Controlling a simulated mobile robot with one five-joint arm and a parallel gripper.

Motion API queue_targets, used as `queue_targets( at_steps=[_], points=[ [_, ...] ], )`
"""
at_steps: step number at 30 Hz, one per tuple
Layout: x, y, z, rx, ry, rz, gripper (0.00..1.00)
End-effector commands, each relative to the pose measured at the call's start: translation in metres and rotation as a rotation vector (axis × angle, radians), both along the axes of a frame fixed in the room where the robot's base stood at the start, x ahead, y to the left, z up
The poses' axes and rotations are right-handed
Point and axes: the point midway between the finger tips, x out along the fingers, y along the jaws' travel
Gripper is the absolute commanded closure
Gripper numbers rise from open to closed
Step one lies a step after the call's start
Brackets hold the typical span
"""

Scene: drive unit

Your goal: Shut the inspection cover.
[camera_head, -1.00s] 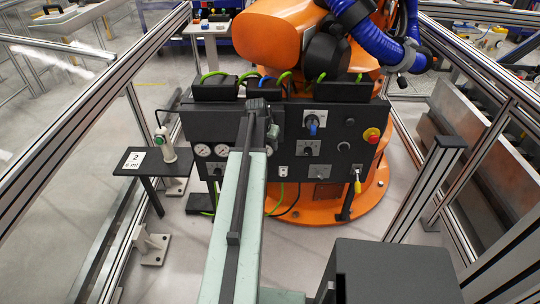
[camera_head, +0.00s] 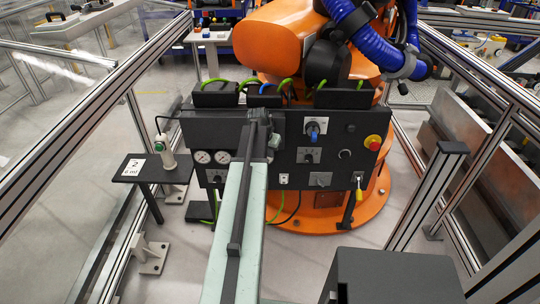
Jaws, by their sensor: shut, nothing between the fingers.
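A dark control panel (camera_head: 291,131) with knobs and gauges stands in front of the orange robot's base. I cannot clearly make out the inspection cover; part of the panel's middle is hidden behind my arm. My arm, a pale green beam with a black bar on it, reaches forward to the panel. My gripper (camera_head: 260,118) is at its far end, a small dark shape against the dark panel. Its fingers are hard to see, and it appears shut and empty. I cannot tell whether it touches the panel.
A red button on a yellow base (camera_head: 373,142) is at the panel's right, above a yellow tag (camera_head: 359,190). Two gauges (camera_head: 212,157) are left of my arm. A small black shelf (camera_head: 139,168) holds a pale bottle-like device (camera_head: 165,150). Metal frame posts (camera_head: 430,185) bound both sides.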

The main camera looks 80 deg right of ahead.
Motion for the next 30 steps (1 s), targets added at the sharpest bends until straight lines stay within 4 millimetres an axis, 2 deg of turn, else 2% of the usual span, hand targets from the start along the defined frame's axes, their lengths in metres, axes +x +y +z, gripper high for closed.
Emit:
queue_targets(
  at_steps=[29,30],
  points=[
    [-0.0015,-0.0002,0.0000,0.000,0.000,-0.002,1.00],
    [-0.0016,-0.0002,0.0000,0.000,0.000,-0.002,0.91]
  ],
)
